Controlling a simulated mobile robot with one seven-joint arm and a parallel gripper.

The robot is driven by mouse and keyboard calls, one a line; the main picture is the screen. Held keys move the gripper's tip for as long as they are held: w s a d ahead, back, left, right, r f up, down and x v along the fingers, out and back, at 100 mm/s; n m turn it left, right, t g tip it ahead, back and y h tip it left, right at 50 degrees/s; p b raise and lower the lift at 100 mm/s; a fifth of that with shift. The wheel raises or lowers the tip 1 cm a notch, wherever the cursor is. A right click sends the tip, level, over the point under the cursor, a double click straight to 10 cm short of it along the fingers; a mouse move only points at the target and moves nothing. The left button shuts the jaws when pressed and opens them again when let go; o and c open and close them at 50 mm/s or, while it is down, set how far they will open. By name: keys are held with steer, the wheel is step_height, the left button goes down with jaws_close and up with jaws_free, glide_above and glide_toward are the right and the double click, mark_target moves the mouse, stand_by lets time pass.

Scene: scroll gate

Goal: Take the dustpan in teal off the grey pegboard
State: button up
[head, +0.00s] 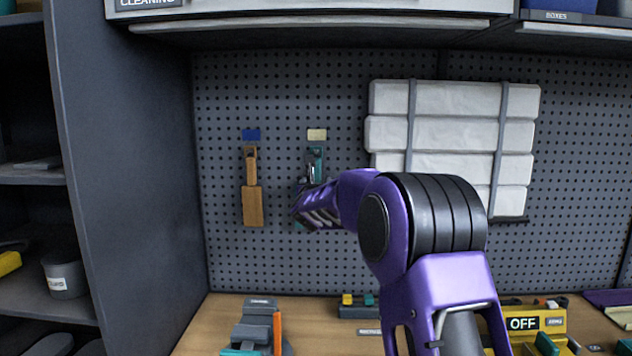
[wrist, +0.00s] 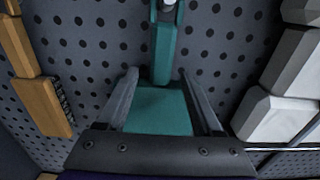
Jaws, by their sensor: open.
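The teal dustpan (head: 317,158) hangs on the grey pegboard (head: 270,90) under a cream label, mostly hidden behind my arm in the head view. In the wrist view the dustpan (wrist: 158,108) shows its narrow handle at the top, hung from a light peg, and its wider pan below. My gripper (wrist: 160,90) is open, with one finger on each side of the dustpan. I cannot tell whether the fingers touch it. In the head view my gripper (head: 312,205) is in front of the board, partly hidden by my wrist.
An orange-brown brush (head: 253,195) hangs to the left under a blue label. White strapped bundles (head: 450,115) are on the board to the right. The wooden bench (head: 215,320) below holds several items, including a yellow OFF block (head: 525,323). A dark shelf side (head: 125,170) stands at left.

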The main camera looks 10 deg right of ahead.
jaws_close()
stand_by(0.3)
steer(key=shift+r, duration=0.35)
steer(key=shift+b, duration=0.3)
steer(key=s+a+b, duration=0.1)
steer(key=s+b, duration=0.4)
steer(key=s, duration=0.2)
steer(key=shift+s+a+b, duration=0.2)
steer(key=shift+a+b, duration=0.05)
steer(key=shift+b, duration=0.15)
stand_by(0.5)
